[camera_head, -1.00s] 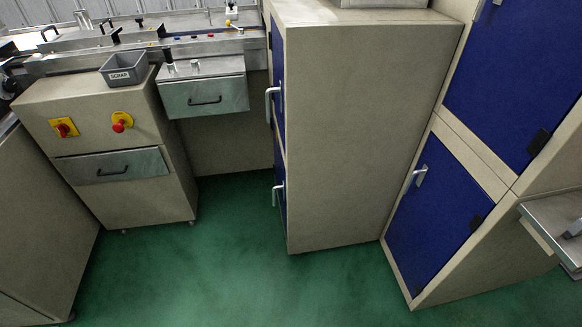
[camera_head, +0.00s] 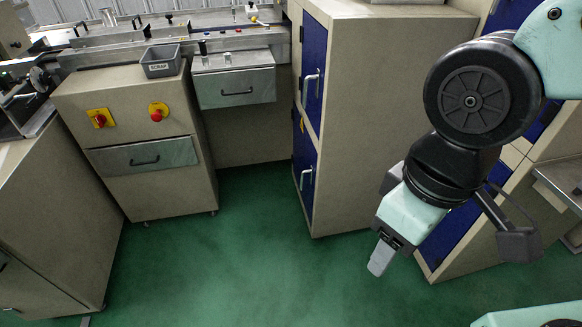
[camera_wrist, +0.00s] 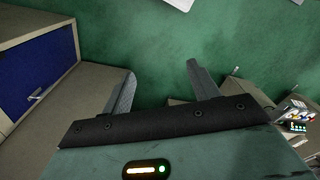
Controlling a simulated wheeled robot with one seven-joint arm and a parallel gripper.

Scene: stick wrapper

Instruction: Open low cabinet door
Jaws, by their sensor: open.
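The tall beige cabinet in the middle has a lower blue door (camera_head: 303,160) with a pale vertical handle (camera_head: 306,179); it looks shut. An upper blue door (camera_head: 314,62) sits above it. The right-hand cabinet has another low blue door (camera_head: 447,230), partly hidden behind my arm. My gripper (camera_head: 381,258) points down over the floor, right of the middle cabinet's lower handle and apart from it. In the wrist view my gripper (camera_wrist: 160,77) has its two fingers spread with nothing between them. A blue door (camera_wrist: 38,72) with a small handle shows at left there; I cannot tell which one.
A beige drawer unit (camera_head: 150,185) with red knobs and a grey bin (camera_head: 161,62) stand at left. A low beige cabinet (camera_head: 55,220) is at far left. A metal shelf (camera_head: 562,180) juts in at right. The green floor (camera_head: 240,250) in front is clear.

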